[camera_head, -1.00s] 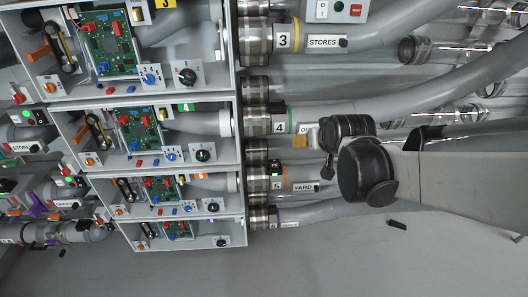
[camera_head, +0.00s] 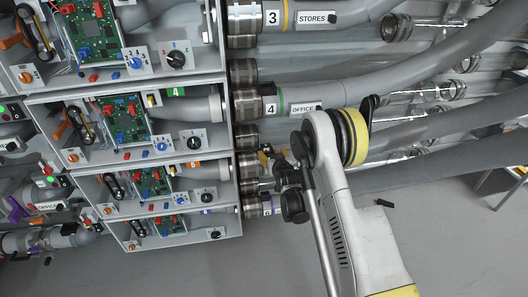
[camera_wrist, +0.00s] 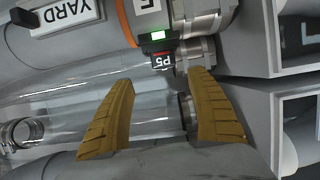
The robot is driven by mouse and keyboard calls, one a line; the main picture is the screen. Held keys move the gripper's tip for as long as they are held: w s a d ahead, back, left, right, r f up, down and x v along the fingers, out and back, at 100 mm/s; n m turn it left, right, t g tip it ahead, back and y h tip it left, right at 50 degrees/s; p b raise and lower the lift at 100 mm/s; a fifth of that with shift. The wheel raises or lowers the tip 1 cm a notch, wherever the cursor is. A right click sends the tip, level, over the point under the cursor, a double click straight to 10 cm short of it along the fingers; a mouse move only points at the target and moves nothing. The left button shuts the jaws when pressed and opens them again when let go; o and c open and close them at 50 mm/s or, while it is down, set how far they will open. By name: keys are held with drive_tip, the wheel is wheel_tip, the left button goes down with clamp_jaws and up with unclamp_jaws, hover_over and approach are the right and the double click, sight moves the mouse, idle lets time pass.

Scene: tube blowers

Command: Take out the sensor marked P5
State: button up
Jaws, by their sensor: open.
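The sensor marked P5 (camera_wrist: 161,60) is a small black block with a red-edged label and a lit green window. In the wrist view it sits on the pipe with the orange band, beside a metal collar. My gripper (camera_wrist: 163,79) is open, its two tan fingers pointing toward the sensor. The sensor lies just beyond the fingertips, roughly between them; I see no contact. In the head view my arm reaches to the collars by the fifth row, and its wrist hides most of that pipe and the sensor.
A YARD label (camera_wrist: 68,14) is on the same pipe. A clear tube (camera_wrist: 90,100) runs behind the fingers. Grey boxes (camera_wrist: 298,125) stand close on the right. In the head view, pipe 4 with its OFFICE label (camera_head: 305,107) runs just above my wrist.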

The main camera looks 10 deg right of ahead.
sight(266, 147)
drive_tip(key=b+x, duration=0.1)
drive_tip(key=x, duration=0.3)
drive_tip(key=shift+f, duration=0.1)
drive_tip(key=b+x, duration=0.2)
drive_tip(key=x, duration=0.1)
drive_tip(key=b+x, duration=0.1)
drive_tip(key=x, duration=0.1)
drive_tip(key=shift+w+a, duration=0.25)
drive_tip(key=shift+a, duration=0.1)
drive_tip(key=c, duration=1.3)
